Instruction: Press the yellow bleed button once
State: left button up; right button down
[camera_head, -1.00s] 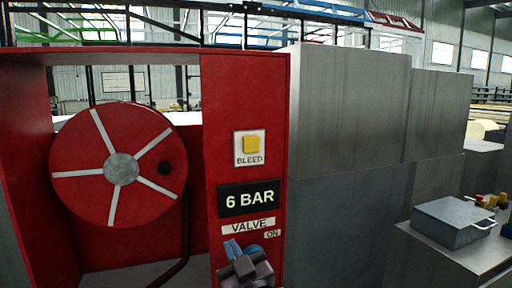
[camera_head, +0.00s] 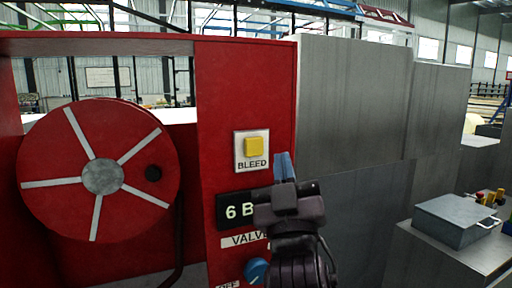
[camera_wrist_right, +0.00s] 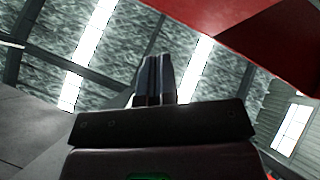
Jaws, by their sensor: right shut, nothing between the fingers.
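The yellow bleed button (camera_head: 254,146) sits on a white plate (camera_head: 252,164) marked BLEED, on the red panel (camera_head: 226,90). My right gripper (camera_head: 284,166) is shut and empty, with its blue fingertips pointing up, to the lower right of the button. The tips look apart from the button, and I cannot tell how far they are from the panel. My right gripper also shows in the right wrist view (camera_wrist_right: 155,75), fingers together, with the button out of that view. My left gripper is not in view.
Below the button are a dark pressure display (camera_head: 232,210), partly hidden by my gripper, and a blue valve knob (camera_head: 256,270). A red reel (camera_head: 60,150) is at left. Grey cabinets (camera_head: 350,100) stand at right, with a grey box (camera_head: 455,222) on a ledge.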

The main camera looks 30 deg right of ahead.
aim_at(260, 153)
jog(key=shift+w+d+b, duration=0.15)
jog(key=shift+w+b, duration=0.25)
jog(key=shift+w, duration=1.85)
jog(key=shift+w+d+b, duration=0.1)
jog(key=shift+w+b, duration=0.3)
jog(key=shift+w, duration=1.8)
jog(key=shift+w, duration=0.2)
